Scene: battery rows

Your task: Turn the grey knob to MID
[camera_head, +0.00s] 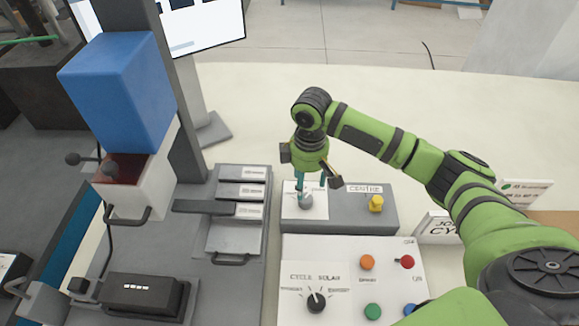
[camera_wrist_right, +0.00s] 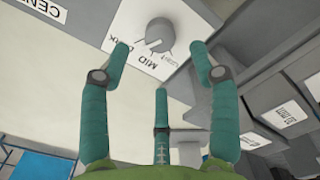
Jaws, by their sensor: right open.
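The grey knob (camera_head: 306,203) sits on a white label plate (camera_head: 291,210) on a grey box, partly behind my right gripper's fingers. In the right wrist view the knob (camera_wrist_right: 159,36) stands on the plate with MID and DARK printed beside it; a third word is partly readable. Its pointer setting I cannot tell. My right gripper (camera_head: 311,182) is just above the knob, pointing down. In the right wrist view its teal fingers (camera_wrist_right: 161,52) are spread and empty, with the knob beyond the tips. My left gripper is not in view.
A yellow knob (camera_head: 376,203) marked CENTRE shares the grey box. In front is a white panel (camera_head: 344,285) with a black selector (camera_head: 316,302) and several coloured buttons. Left stands a machine with a blue block (camera_head: 120,88).

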